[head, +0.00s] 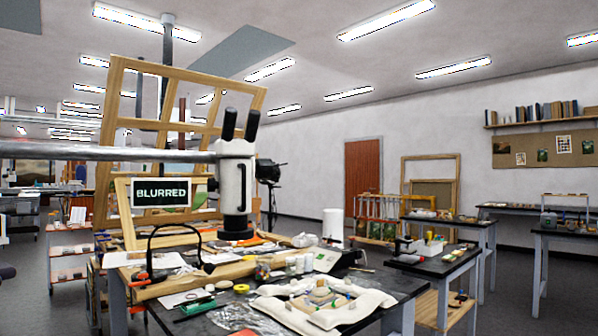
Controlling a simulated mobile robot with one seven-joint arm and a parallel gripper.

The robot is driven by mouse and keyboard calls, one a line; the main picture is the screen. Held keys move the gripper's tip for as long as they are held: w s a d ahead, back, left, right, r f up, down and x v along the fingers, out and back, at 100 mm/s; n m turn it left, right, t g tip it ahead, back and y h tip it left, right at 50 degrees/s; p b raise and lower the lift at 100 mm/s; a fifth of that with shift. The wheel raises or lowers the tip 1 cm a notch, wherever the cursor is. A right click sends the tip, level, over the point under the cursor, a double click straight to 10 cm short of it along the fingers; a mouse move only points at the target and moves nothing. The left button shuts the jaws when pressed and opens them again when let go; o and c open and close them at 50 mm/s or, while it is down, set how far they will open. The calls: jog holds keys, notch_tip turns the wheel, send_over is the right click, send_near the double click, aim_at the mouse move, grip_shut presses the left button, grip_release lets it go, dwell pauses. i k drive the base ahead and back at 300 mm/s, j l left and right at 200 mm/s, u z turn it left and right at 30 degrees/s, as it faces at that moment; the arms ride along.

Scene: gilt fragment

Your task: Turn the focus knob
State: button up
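A white microscope (236,180) hangs from a long grey horizontal boom (110,154) above the cluttered work table (395,285). Two black eyepieces (240,124) point up from its head, and a dark lens end (237,236) points down. A small dark part (212,185) shows on the left side of the body; I cannot tell whether it is the focus knob. My gripper is not in view.
White cushions (340,318) with small pieces lie at the table's front. A black curved lamp (150,255), jars (262,270) and a white cylinder (333,226) stand around the microscope. A wooden frame (110,130) rises behind. Other tables (440,262) stand to the right.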

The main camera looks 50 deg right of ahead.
aim_at(264, 169)
jog(key=l+z, duration=0.1)
jog(key=l, duration=1.5)
jog(key=i+l+z, duration=0.1)
jog(key=l, duration=1.5)
